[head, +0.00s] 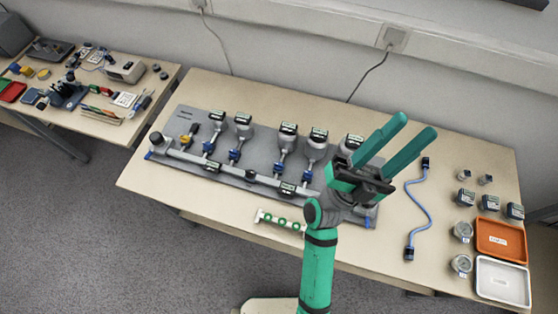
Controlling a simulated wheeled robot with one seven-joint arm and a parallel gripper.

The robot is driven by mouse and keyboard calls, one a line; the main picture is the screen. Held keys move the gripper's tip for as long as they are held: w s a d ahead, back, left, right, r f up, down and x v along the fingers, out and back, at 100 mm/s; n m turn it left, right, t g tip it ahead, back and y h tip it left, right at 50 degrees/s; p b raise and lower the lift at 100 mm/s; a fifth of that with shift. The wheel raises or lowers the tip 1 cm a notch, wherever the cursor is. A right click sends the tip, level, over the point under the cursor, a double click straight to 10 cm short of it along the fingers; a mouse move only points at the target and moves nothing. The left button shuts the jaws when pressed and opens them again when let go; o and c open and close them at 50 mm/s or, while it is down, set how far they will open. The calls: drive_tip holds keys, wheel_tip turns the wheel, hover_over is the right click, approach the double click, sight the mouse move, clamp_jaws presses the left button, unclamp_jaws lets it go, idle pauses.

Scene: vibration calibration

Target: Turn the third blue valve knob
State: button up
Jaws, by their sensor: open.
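A grey manifold board (185,124) lies on the table with a pipe along its front and several gauge-topped branches. Small blue valve knobs sit on the branches. From the left they show as a first knob (208,147), a second knob (234,156), a third knob (280,169) and another to its right (307,177). My gripper (414,127) is open and empty, raised over the right part of the board, with its green fingers pointing up and right. It is apart from the third knob.
On the right are a blue cable (428,208), several gauges, an orange tray (500,239) and a white tray (502,281). A green-dotted strip (281,220) lies before the board. A cluttered second table (150,75) stands at left.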

drive_tip(key=s+d+r+m+g, duration=0.1)
drive_tip(key=d+m+g, duration=0.2)
drive_tip(key=m+g, duration=0.6)
drive_tip(key=s+d+r+m+g, duration=0.1)
drive_tip(key=d+m+g, duration=0.2)
drive_tip(key=m+g, duration=0.5)
drive_tip(key=n+t+y, duration=0.1)
drive_tip(key=t+y, duration=0.1)
drive_tip(key=y, duration=2.5)
hover_over(279, 164)
wheel_tip(279, 164, down, 30)
wheel_tip(279, 164, down, 11)
drive_tip(key=shift+w+r, duration=0.1)
